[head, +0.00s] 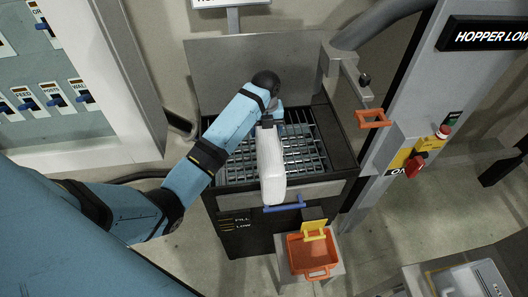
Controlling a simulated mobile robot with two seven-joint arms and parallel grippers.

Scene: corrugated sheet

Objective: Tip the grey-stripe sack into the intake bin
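The intake bin (340,150) is a dark hopper with a metal grate (305,150) across its open top and a raised grey back panel. A pale, elongated sack (271,172) hangs over the grate and the bin's front edge. I cannot make out a grey stripe on it. My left arm reaches in from the left, and its gripper (267,121) is at the sack's upper end. The gripper looks shut on the sack, though its fingertips are mostly hidden. My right gripper is not in view.
An orange loop (373,118) and a red-button control box (412,148) are at the right. A switch panel (50,85) is at the left.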

